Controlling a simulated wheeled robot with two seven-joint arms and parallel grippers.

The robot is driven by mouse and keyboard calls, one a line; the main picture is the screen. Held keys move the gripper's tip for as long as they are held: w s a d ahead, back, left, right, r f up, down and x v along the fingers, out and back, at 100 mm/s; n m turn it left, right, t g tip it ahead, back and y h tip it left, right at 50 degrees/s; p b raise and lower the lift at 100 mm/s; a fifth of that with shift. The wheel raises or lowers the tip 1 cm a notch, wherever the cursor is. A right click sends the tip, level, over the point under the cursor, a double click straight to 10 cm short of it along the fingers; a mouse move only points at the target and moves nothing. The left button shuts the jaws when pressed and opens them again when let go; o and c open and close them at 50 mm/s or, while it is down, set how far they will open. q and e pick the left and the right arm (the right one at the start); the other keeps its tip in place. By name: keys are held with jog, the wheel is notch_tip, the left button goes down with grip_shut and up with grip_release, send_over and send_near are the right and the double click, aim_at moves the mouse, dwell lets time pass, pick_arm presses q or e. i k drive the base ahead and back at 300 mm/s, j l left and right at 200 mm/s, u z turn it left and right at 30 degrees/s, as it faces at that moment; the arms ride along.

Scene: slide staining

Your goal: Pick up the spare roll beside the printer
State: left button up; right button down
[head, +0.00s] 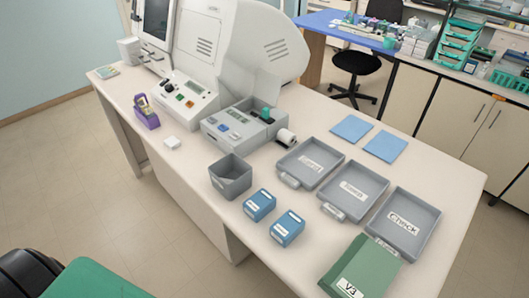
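A small white roll with a dark part (286,136) lies on the pale table, just right of a low grey machine (230,132) with blue buttons and a teal part on top. This machine looks like the printer, though no label confirms it. The roll is close to the machine's right side; I cannot tell if they touch. Neither of my grippers is in the head view.
Right of the roll are grey trays (283,172) with labels and two blue sheets (385,146). In front are a grey bin (231,193), two blue boxes (259,205) and a green box (362,270). A larger white analyser (187,100) stands left.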

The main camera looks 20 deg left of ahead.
aim_at(284, 136)
jog(key=j+z, duration=0.45)
jog(key=j, duration=0.4)
jog(key=j+z, duration=0.4)
jog(key=j, duration=0.4)
